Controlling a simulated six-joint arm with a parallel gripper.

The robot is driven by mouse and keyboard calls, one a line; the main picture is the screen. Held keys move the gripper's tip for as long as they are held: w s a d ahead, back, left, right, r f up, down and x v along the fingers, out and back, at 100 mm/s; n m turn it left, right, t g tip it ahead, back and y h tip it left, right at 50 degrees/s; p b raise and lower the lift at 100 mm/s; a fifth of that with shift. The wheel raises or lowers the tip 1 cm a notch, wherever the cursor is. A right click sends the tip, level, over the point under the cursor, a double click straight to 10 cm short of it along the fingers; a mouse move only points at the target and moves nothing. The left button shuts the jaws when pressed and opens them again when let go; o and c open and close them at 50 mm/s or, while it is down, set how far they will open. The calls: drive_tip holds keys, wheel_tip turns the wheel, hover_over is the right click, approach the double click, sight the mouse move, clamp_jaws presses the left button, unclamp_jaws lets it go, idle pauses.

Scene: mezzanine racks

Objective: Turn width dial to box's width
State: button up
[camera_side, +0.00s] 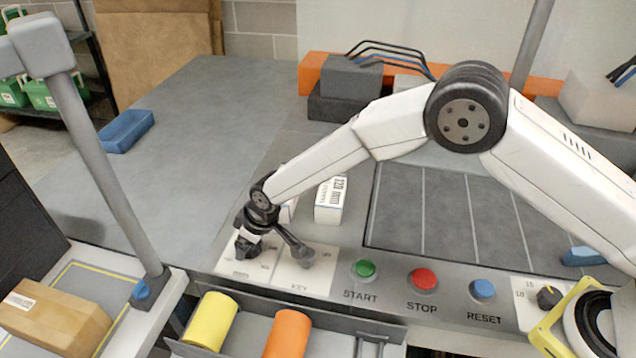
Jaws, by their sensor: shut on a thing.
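A dark dial knob (246,252) sits at the left end of the control panel, on a pale plate with small marks around it. The lettering under it is too blurred to read for sure. My gripper (247,238) points down over this knob and is shut on it; it hides most of the knob and its pointer. A white box (330,201) with dark print stands behind the panel; the print seems to end in "mm", but I cannot read the number surely. A brown carton (54,317) lies at the lower left.
START (365,269), STOP (424,279) and RESET (482,290) buttons follow. A second dial (548,297) is at far right. Yellow (211,321) and orange (288,334) cylinders lie in front.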

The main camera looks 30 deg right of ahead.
drive_tip(key=shift+w+n, duration=0.1)
drive_tip(key=shift+n, duration=0.6)
drive_tip(key=shift+d+n+g+y, duration=0.1)
drive_tip(key=shift+n+g+y, duration=0.3)
drive_tip(key=shift+n, duration=0.75)
drive_tip(key=shift+n+g+y, duration=0.2)
drive_tip(key=shift+n+g, duration=0.3)
drive_tip(key=shift+n, duration=0.65)
drive_tip(key=o, duration=1)
drive_tip(key=v, duration=0.7)
drive_tip(key=shift+d+r, duration=0.2)
drive_tip(key=shift+r, duration=0.15)
